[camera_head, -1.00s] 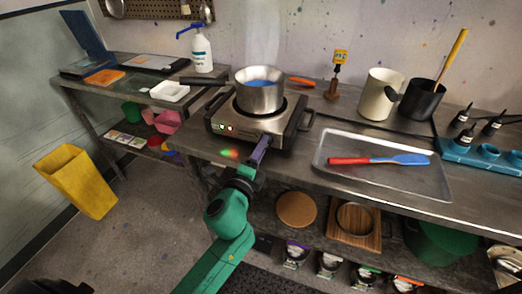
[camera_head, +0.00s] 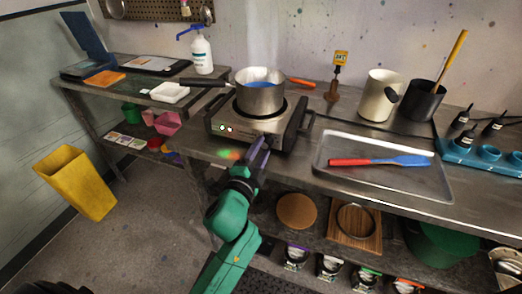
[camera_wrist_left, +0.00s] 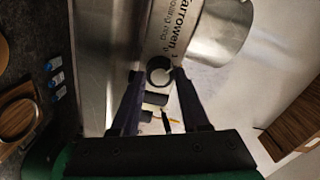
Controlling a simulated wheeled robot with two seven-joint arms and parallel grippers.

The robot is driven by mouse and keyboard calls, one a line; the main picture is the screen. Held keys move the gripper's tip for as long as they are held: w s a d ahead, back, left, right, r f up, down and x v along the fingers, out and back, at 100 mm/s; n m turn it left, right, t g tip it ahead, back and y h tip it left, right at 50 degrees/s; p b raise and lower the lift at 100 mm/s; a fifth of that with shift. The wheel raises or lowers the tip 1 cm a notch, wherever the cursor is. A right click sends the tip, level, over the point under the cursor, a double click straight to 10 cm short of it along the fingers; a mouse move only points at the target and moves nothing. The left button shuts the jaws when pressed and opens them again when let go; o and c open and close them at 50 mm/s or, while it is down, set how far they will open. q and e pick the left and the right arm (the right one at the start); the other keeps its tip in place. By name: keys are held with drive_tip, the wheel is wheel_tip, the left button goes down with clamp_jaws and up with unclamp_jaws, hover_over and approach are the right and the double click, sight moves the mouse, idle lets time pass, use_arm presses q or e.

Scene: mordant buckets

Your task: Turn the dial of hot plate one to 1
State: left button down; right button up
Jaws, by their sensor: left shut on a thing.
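Hot plate one, taken to be the silver unit (camera_head: 215,122), stands at the bench's front edge with lit indicators on its front. A steel pot (camera_head: 260,98) with blue liquid sits on it. My left gripper (camera_head: 262,148) is at the right part of its front face. In the left wrist view my fingertips (camera_wrist_left: 158,75) are closed around the round dial (camera_wrist_left: 158,66), beside the plate's printed label (camera_wrist_left: 172,28). The dial is hidden by the gripper in the head view, and I cannot read its setting. My right gripper is not in view.
The pot's dark handle (camera_head: 205,82) sticks out left. A white mug (camera_head: 378,97) and a black pot (camera_head: 421,102) stand behind the tray. A shelf runs below the bench.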

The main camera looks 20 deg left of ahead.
use_arm(q)
drive_tip(key=shift+c, duration=2)
unclamp_jaws()
